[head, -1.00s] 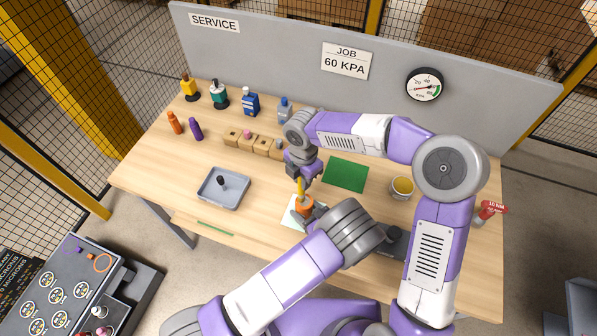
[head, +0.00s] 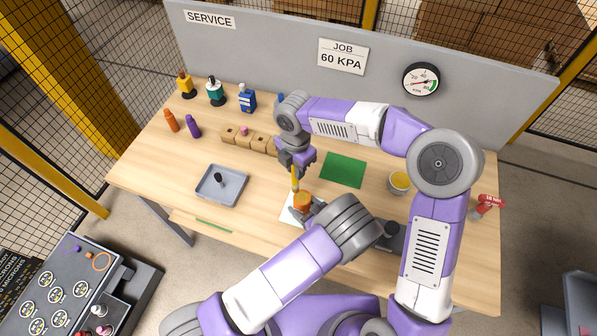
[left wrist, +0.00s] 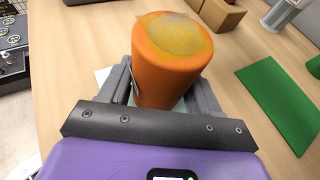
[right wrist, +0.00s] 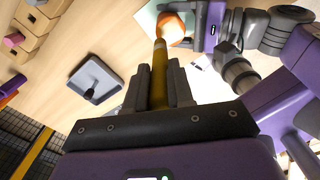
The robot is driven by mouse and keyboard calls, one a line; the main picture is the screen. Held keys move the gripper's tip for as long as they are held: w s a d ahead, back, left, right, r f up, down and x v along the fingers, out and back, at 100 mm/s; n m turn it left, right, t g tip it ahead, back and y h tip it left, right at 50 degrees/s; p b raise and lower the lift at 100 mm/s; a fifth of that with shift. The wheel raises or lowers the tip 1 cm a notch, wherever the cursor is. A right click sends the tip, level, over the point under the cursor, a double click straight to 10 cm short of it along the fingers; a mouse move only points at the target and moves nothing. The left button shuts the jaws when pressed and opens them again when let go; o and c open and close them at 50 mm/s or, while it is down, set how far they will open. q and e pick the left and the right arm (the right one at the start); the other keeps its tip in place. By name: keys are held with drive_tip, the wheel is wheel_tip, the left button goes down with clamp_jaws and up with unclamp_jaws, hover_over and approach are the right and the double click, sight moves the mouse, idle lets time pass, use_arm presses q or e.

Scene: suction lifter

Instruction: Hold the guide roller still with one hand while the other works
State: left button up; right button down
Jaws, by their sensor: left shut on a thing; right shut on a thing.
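The orange guide roller (head: 303,203) stands upright over a pale sheet (head: 288,210) near the table's front. My left gripper (head: 312,212) is shut around it; in the left wrist view the roller (left wrist: 166,70) sits between the fingers, with a yellowish smear on its top face (left wrist: 175,32). My right gripper (head: 296,165) is shut on a yellow stick-like tool (head: 295,182), which points down toward the roller's top. The right wrist view shows the tool (right wrist: 159,75) between the fingers, its tip overlapping the roller (right wrist: 175,27). I cannot tell whether they touch.
A grey tray (head: 221,185) with a dark upright piece stands left. A green mat (head: 343,170) and a yellow-filled cup (head: 399,183) lie right. Wooden blocks (head: 245,140) and several bottles (head: 216,92) line the back. A gauge (head: 421,79) hangs on the grey panel.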

drive_tip(key=shift+r, duration=2.65)
use_arm(q)
drive_tip(key=o, duration=1.3)
drive_tip(key=shift+c, duration=0.2)
drive_tip(key=shift+v, duration=3.5)
drive_tip(key=shift+o, duration=0.5)
drive_tip(key=shift+f, duration=0.1)
